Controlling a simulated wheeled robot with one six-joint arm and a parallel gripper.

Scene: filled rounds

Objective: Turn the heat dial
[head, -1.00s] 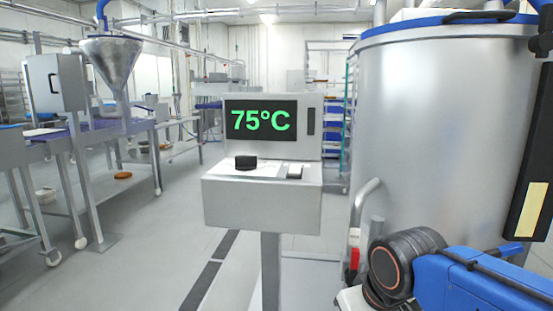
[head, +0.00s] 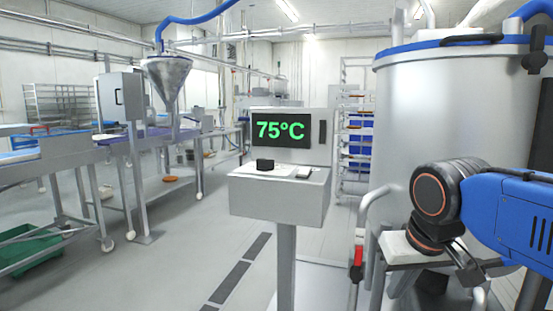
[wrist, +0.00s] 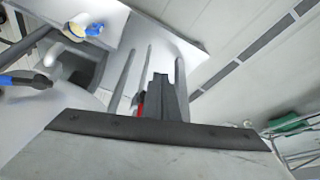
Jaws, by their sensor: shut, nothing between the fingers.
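The heat dial (head: 265,165) is a small black knob on the left of the sloped white top of a grey pedestal console (head: 278,200). It stands in the middle of the head view. The screen (head: 281,131) behind it reads 75°C in green. My gripper (wrist: 162,82) shows in the wrist view as dark fingers, shut and empty, pointing down over the floor. The dial is not seen in the wrist view.
A large steel tank (head: 455,120) with a blue rim stands right of the console. Work tables, a steel funnel (head: 167,85) and a green bin (head: 30,245) are at the left. The floor left of the console is open.

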